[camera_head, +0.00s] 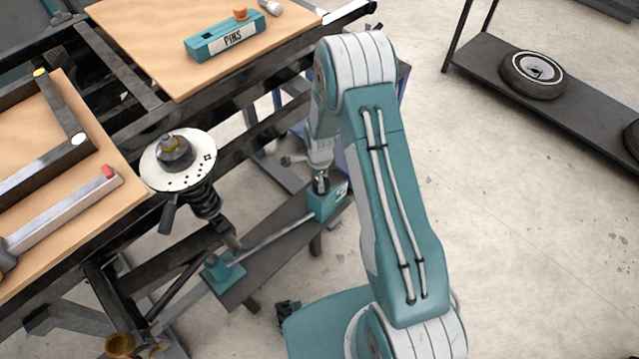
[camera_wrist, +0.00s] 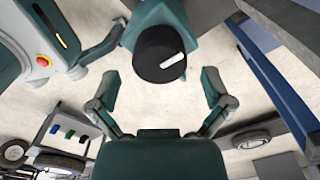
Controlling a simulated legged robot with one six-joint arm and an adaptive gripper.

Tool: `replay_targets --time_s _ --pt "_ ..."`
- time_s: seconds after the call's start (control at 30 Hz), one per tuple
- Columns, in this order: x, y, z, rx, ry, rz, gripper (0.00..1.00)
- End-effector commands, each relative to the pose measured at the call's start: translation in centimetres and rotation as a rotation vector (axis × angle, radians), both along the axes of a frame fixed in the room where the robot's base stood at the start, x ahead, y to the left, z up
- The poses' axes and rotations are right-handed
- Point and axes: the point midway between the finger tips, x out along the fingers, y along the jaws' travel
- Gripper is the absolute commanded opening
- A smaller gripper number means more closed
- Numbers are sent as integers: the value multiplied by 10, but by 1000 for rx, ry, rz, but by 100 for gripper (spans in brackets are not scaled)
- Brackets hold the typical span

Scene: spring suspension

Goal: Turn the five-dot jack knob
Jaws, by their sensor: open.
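A round black knob (camera_wrist: 158,55) with a white pointer bar sits on a teal housing in the wrist view. The bar points up and to the right. My open gripper (camera_wrist: 160,82) has one finger on each side just below the knob, with nothing between the fingers. In the head view, a teal jack box (camera_head: 326,203) with a white-marked label stands at the end of a dark beam. My gripper (camera_head: 320,168) is right above that box, and the arm partly hides it. I cannot count the dots on the label.
A spring strut with a white round plate (camera_head: 200,172) stands left of the box. A rod runs from the box to a teal block (camera_head: 222,272). Wooden boards hold a teal pins box (camera_head: 228,42) and tools. A dark shelf with tyres (camera_head: 533,72) is at right; floor between is clear.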

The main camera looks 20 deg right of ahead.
Motion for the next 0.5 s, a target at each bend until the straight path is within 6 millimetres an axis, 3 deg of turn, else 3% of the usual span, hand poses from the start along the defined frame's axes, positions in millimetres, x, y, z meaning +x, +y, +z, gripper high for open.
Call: replay_targets --time_s 0.2,0.5 --pt "0 0 -27 0 1 1 100" --pt "0 0 -33 0 -1 1 100"
